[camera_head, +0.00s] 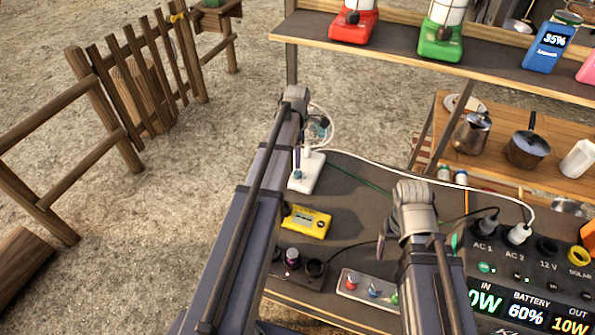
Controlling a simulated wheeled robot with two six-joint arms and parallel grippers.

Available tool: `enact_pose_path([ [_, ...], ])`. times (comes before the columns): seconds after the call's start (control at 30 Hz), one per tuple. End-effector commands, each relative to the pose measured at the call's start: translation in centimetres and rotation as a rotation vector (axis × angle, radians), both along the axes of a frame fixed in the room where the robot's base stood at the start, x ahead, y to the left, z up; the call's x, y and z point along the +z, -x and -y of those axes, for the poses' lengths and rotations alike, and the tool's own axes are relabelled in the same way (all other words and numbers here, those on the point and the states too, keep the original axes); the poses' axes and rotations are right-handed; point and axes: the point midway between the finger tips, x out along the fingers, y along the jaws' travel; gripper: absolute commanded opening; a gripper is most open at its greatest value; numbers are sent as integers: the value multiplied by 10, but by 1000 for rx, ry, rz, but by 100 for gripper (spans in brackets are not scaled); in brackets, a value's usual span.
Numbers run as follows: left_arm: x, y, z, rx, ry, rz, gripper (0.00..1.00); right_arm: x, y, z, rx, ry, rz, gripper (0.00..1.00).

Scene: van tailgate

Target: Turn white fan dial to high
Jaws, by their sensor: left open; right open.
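The white fan (310,177) stands at the far left end of the dark tabletop, its round guard partly hidden behind my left arm. A small bluish dial (297,174) shows on its base; its setting is too small to read. My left gripper (298,160) points down beside the fan, just above the dial, mostly hidden by its own wrist. It is open, and I cannot tell whether it touches the dial. My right gripper (383,246) is open and empty over the tabletop, to the right of a yellow device, largely hidden by its wrist.
A shelf (390,50) with colored appliances spans above. Pots stand on a wooden table (560,135).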

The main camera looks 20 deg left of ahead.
Motion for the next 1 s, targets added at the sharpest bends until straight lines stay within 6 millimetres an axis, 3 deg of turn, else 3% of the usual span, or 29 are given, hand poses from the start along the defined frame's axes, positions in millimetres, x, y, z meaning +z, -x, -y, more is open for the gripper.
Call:
enact_pose_path([
  [0.27,-19,0,1,-3,0,0,69,-19,0,0,0,0,0,79],
  [0.7,-72,0,1,-5,0,0,69,-72,0,0,0,0,0,79],
  [1.0,-78,0,1,-5,0,0,69,-78,0,0,0,0,0,79],
])
